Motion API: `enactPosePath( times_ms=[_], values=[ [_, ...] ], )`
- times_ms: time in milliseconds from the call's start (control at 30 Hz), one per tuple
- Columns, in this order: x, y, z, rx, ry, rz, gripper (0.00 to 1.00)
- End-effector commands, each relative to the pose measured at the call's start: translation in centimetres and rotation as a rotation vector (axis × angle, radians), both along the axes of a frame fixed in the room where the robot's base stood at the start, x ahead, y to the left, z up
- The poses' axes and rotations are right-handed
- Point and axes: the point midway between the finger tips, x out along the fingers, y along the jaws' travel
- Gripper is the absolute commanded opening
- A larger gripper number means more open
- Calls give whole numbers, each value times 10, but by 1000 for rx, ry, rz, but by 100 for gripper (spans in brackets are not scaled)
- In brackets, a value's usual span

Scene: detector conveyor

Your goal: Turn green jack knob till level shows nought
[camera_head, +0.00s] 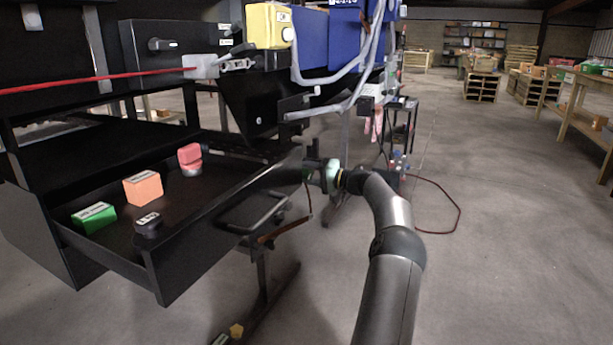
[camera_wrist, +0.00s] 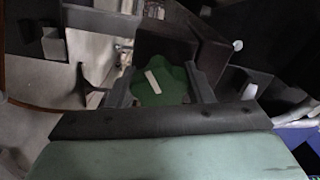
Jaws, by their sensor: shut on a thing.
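The green jack knob (camera_wrist: 172,92) is lobed and has a white bar mark on its face. It shows in the wrist view between the two grey fingers of my gripper (camera_wrist: 160,82), which are shut on it from left and right. The white bar slants, its upper end to the left. In the head view my gripper (camera_head: 307,172) is below the conveyor frame, right of the open drawer, and I cannot make out the knob there. I cannot make out any level or its reading in either view.
The open black drawer (camera_head: 190,235) holds a green box (camera_head: 94,217), an orange box (camera_head: 143,188), a red item (camera_head: 190,154) and a black item (camera_head: 149,225). Grey cables (camera_head: 368,60) hang above my gripper. A dark red cable (camera_head: 455,200) lies on open floor.

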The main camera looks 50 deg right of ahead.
Motion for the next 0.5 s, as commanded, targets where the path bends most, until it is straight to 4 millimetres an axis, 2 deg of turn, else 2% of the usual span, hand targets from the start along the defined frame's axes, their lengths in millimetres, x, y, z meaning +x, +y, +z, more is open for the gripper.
enactPosePath(
  times_ms=[333, 367, 400, 500],
  values=[
    [-1, -1, 0, -2, 1, -1, 24],
    [-1, -1, 0, -1, 1, 0, 55],
    [-1, -1, 0, -1, 0, -1, 66],
    [-1, 0, 0, -1, 1, 0, 69]
  ],
)
